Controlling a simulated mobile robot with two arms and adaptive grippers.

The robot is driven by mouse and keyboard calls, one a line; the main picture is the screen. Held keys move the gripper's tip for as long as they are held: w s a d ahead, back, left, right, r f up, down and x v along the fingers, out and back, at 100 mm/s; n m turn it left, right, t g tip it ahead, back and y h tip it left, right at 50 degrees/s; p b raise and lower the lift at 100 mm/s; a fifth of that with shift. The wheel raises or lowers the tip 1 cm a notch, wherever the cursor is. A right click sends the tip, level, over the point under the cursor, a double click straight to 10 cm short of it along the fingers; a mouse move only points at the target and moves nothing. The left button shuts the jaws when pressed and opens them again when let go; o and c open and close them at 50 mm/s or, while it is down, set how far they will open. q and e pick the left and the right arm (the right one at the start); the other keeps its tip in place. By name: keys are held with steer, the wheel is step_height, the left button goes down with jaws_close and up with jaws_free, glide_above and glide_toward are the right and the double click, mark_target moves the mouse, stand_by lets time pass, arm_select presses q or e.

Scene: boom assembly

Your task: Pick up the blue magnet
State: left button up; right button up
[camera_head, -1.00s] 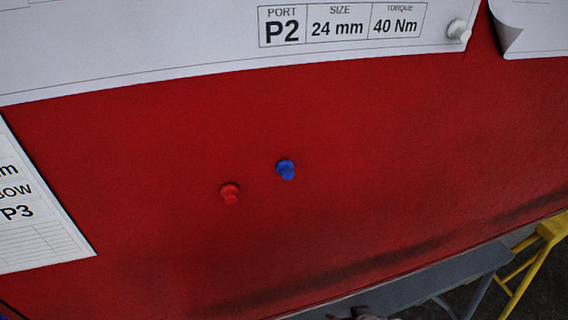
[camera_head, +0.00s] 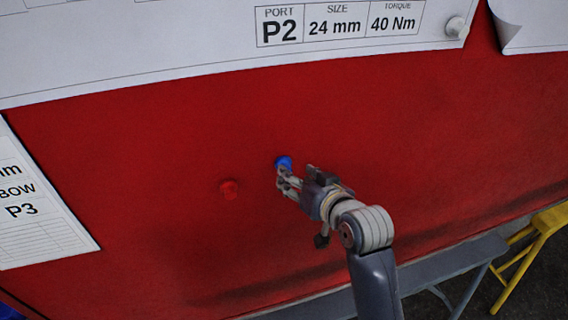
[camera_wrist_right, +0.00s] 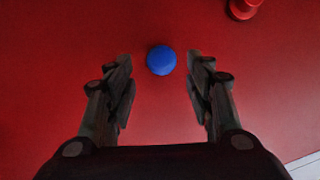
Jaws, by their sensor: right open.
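The blue magnet (camera_head: 284,162) is on the red panel, in the middle of the head view, partly hidden by my right gripper (camera_head: 286,179). In the right wrist view the round blue magnet (camera_wrist_right: 161,60) shows centred between the two fingertips of my right gripper (camera_wrist_right: 160,68), with a gap on each side. The gripper is open and holds nothing. Whether the fingertips reach the panel, I cannot tell. My left gripper is not in view.
A red magnet (camera_head: 229,189) is close by on the red panel (camera_head: 130,160); it also shows in the wrist view (camera_wrist_right: 243,8). A white P2 sheet (camera_head: 150,45) is above, held by a white magnet (camera_head: 455,27). A P3 sheet (camera_head: 40,225) is at left. A grey bench (camera_head: 450,262) and yellow stand (camera_head: 535,240) are at lower right.

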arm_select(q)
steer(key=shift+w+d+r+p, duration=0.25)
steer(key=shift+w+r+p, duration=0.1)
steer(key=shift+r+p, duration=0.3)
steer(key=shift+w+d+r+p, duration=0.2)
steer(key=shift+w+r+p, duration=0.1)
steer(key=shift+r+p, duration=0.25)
arm_select(e)
steer(key=x, duration=0.5)
steer(key=shift+w+a, duration=0.1)
steer(key=shift+a, duration=0.05)
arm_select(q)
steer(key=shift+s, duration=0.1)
arm_select(e)
steer(key=c, duration=0.9)
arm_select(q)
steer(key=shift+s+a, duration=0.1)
arm_select(e)
steer(key=shift+c, duration=0.2)
steer(key=shift+r, duration=0.1)
steer(key=shift+c, duration=0.4)
